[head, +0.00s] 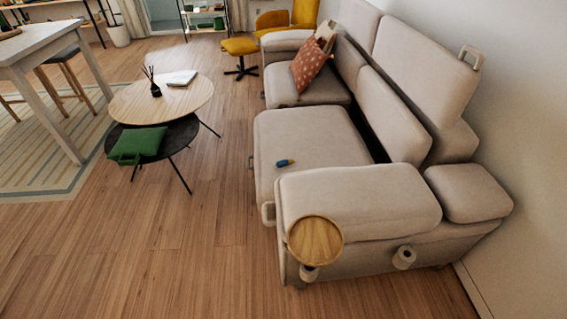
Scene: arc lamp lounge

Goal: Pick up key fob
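A small dark blue key fob (285,163) with a lighter, yellowish end at its left lies flat on the near seat cushion of the beige sofa (300,135). It sits in the open, a little behind the sofa's near armrest (358,200). Neither of my grippers shows in the head view.
A round wooden side tray (315,241) stands at the armrest's near left corner. Two round coffee tables, one light wood (190,98) and one black (180,140) with a green cushion (137,145), stand to the left. Bare wooden floor (190,230) lies between them and the sofa.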

